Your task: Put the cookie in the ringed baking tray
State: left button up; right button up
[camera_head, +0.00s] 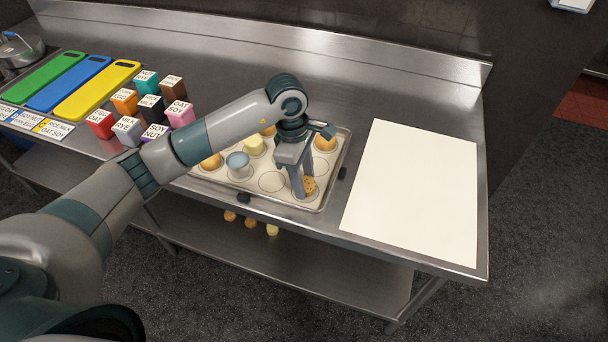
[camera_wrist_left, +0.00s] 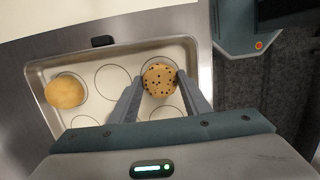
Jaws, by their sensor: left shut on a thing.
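The cookie (camera_head: 309,185) is round and brown with dark chips. My left gripper (camera_head: 302,188) is shut on it at the front right corner of the baking tray (camera_head: 323,202). In the left wrist view the cookie (camera_wrist_left: 159,79) sits between the two fingertips, over a ringed spot. I cannot tell whether it touches the tray floor. The tray has dark rings printed on a pale base. It also holds a bun (camera_head: 325,142), a pale yellow item (camera_head: 254,145), a blue-topped cup-like item (camera_head: 238,165) and another bun (camera_head: 211,161). My arm hides part of the tray. My right gripper is out of view.
A large white sheet (camera_head: 415,190) lies right of the tray. Coloured labelled blocks (camera_head: 125,101) stand at the left, beside green, blue and yellow boards (camera_head: 70,84). A front ring (camera_head: 271,181) in the tray is empty. Several small items (camera_head: 250,222) show below the counter edge.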

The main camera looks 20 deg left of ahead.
pick_arm(q)
jog(key=shift+f, duration=0.2)
jog(key=shift+f, duration=0.1)
jog(key=o, duration=1)
jog(key=shift+o, duration=0.2)
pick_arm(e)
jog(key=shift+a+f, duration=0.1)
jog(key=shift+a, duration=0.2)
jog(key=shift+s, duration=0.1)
